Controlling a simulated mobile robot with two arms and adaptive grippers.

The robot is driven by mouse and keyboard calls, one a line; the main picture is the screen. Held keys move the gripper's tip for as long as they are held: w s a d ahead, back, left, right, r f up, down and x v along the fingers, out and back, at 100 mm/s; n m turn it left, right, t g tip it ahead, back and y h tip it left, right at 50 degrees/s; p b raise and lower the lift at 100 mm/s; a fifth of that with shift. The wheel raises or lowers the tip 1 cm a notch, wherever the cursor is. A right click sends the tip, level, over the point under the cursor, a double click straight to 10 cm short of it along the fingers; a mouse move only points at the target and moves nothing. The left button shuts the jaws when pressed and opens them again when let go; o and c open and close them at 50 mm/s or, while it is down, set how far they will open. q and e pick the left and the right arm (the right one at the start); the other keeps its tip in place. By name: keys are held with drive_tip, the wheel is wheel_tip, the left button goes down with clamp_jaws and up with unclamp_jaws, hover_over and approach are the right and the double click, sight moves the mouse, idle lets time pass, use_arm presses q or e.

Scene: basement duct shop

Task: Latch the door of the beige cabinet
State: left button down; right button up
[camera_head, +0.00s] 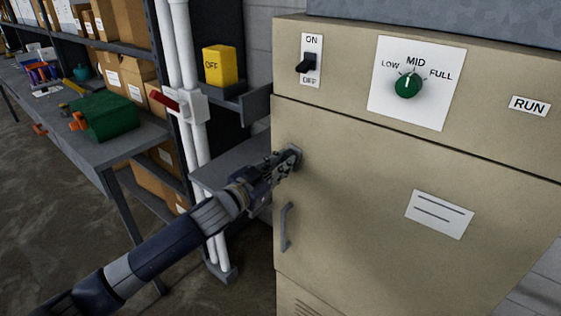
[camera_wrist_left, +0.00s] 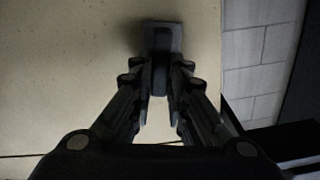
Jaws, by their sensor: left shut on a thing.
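The beige cabinet (camera_head: 370,215) stands at the right in the head view, with its door (camera_head: 360,190) apparently flush in the front. A grey vertical handle (camera_head: 286,228) is on the door's left side. Above it, near the door's left edge, is a small grey latch (camera_head: 297,151). My left gripper (camera_head: 290,158) is at this latch, mostly covering it. In the left wrist view, my left gripper (camera_wrist_left: 160,95) is shut on the dark latch knob (camera_wrist_left: 160,70), with a finger on each side. The knob's grey plate (camera_wrist_left: 175,38) shows behind. My right gripper is not in view.
Above the door are an ON/OFF switch (camera_head: 306,63), a green dial (camera_head: 408,85) and a RUN label (camera_head: 529,106). White pipes (camera_head: 182,60) with a red lever (camera_head: 164,100) stand left of the cabinet.

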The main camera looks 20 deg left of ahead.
use_arm(q)
drive_tip(key=shift+s+d+f+m+p, duration=0.15)
drive_tip(key=shift+m+p, duration=0.3)
drive_tip(key=shift+m, duration=2.05)
drive_tip(key=shift+w+d+f+m+p, duration=0.15)
drive_tip(key=shift+m+p, duration=0.35)
drive_tip(key=shift+m, duration=2)
drive_tip(key=shift+s+d+f+m+p, duration=0.2)
drive_tip(key=shift+m+p, duration=0.25)
drive_tip(key=shift+m, duration=2.05)
drive_tip(key=shift+a+f, duration=0.1)
drive_tip(key=c, duration=1.6)
unclamp_jaws()
drive_tip(key=shift+o, duration=0.2)
drive_tip(key=v, duration=1.2)
